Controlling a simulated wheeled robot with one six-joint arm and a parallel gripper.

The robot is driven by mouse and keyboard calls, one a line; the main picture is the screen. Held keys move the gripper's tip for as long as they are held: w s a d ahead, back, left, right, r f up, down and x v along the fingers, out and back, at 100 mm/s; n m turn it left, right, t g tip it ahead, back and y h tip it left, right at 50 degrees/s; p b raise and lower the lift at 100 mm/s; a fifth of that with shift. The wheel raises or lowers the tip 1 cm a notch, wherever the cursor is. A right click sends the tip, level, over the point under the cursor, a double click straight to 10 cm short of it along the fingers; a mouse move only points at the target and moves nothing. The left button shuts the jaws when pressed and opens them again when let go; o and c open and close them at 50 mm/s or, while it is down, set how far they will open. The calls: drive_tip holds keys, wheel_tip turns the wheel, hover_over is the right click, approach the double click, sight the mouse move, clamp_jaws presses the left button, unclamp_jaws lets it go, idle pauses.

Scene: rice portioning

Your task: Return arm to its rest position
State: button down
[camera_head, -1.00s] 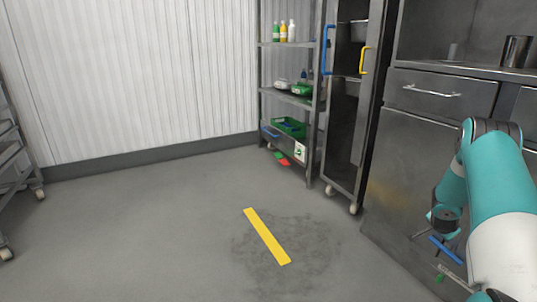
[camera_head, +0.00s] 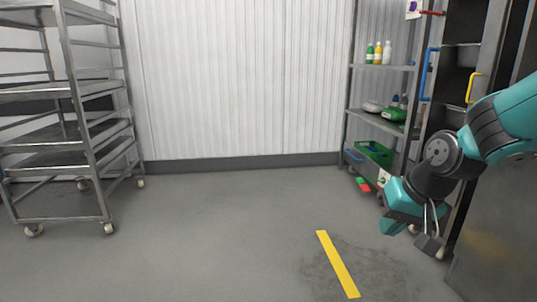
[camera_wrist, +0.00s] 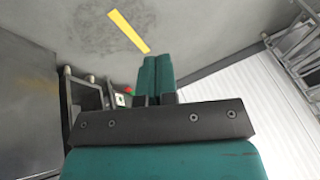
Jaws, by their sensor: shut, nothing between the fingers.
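My arm with its teal and black links reaches in from the right edge of the head view. My gripper (camera_head: 391,227) hangs low at its end, in front of the shelf unit and cabinet. In the wrist view my gripper (camera_wrist: 157,58) shows two teal fingers lying side by side with no gap between them. They are shut and hold nothing.
A wheeled metal rack (camera_head: 88,150) stands at left. A shelf unit (camera_head: 383,67) with bottles and a green crate (camera_head: 374,153) stands at back right, beside an open steel cabinet. A yellow floor stripe (camera_head: 338,264) lies front right. The middle floor is clear.

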drive_tip(key=s+a+r+n+g+y, duration=0.15)
drive_tip(key=s+a+n, duration=0.35)
drive_tip(key=s, duration=0.5)
drive_tip(key=s+a+r+n+g, duration=0.35)
drive_tip(key=s+a, duration=0.25)
drive_tip(key=s, duration=0.5)
wheel_tip(320, 180, up, 37)
drive_tip(key=t+p, duration=0.1)
drive_tip(key=p, duration=3.7)
drive_tip(key=shift+r, duration=0.2)
drive_tip(key=shift+a+f+n, duration=0.1)
drive_tip(key=shift+a+n, duration=0.05)
drive_tip(key=shift+n, duration=0.1)
